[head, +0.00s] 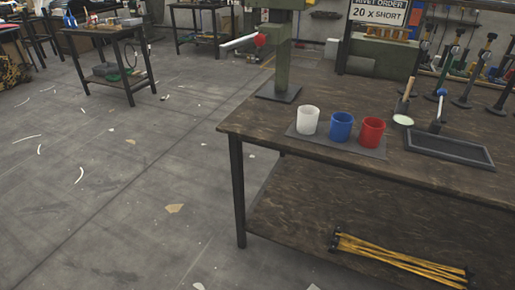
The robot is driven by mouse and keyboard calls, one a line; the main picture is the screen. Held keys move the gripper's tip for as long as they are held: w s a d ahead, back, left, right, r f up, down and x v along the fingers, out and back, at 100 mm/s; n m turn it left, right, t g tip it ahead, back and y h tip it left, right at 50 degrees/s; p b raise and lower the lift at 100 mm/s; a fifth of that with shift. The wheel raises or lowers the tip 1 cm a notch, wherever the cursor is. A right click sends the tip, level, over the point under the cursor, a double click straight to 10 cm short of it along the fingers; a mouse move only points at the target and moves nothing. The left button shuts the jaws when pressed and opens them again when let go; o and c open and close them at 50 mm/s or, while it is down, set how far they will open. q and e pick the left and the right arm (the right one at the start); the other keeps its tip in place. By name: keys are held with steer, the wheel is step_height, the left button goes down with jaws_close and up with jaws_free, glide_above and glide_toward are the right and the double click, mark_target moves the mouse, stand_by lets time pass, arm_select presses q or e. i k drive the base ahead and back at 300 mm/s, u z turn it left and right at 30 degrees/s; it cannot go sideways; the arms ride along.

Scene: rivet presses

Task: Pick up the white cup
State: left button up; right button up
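The white cup (308,120) stands upright on a dark flat mat (335,146) near the front left part of the brown wooden workbench (255,128). A blue cup (341,126) stands just right of it, and a red cup (372,132) stands right of the blue one. The three cups form a row. Neither of my grippers shows in the head view.
A green press (282,60) with a red-knobbed lever stands behind the cups. A dark tray (450,150) lies to their right. Yellow-black folded bars (395,258) lie on the lower shelf. The floor (130,190) to the left is open, with scattered scraps.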

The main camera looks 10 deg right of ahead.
mark_target(307, 120)
steer(key=z, duration=0.65)
steer(key=i, duration=0.45)
steer(key=z, duration=0.35)
